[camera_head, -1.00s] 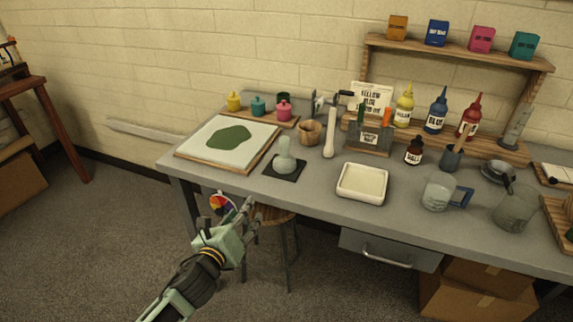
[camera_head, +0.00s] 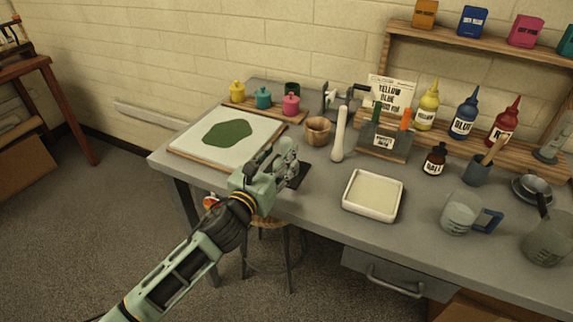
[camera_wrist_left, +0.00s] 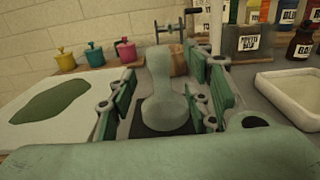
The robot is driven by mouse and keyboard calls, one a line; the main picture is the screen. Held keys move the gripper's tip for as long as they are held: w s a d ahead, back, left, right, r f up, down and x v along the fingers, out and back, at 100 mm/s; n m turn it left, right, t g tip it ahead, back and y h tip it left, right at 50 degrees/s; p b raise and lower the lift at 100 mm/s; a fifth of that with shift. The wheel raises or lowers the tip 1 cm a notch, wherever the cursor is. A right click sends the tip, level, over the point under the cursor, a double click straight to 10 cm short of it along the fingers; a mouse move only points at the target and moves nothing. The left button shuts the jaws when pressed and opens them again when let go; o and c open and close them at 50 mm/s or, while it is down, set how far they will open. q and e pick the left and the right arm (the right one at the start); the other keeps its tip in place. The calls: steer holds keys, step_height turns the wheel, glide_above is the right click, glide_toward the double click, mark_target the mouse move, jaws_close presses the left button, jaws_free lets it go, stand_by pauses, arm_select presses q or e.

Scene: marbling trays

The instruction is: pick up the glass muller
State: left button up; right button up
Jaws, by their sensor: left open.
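The glass muller (camera_wrist_left: 164,92) is pale and translucent, with an upright handle on a round, wider base. It stands on a dark square mat (camera_wrist_left: 142,129) on the grey table. In the wrist view it stands upright between the parted green finger pads. In the head view my left gripper (camera_head: 283,163) reaches in from the left over the table's front edge and mostly hides the muller; part of the mat (camera_head: 300,179) shows beside it. The left gripper is open around the muller; its pads (camera_wrist_left: 165,95) look apart from the handle. The right gripper is out of view.
A glass slab with green paint (camera_head: 190,150) lies left of the gripper. A wooden mortar (camera_head: 318,131) and a white pestle-like tool (camera_head: 339,135) stand behind. A white tray (camera_head: 372,213) sits to the right.

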mark_target(283, 150)
arm_select(q)
steer(key=x, duration=0.4)
steer(key=shift+r, duration=0.1)
steer(key=shift+w+d, duration=0.1)
steer(key=shift+w, duration=0.05)
steer(key=c, duration=0.8)
jaws_close()
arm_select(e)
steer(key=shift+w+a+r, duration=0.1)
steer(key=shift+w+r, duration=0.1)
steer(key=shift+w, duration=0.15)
arm_select(q)
steer(key=shift+r, duration=0.1)
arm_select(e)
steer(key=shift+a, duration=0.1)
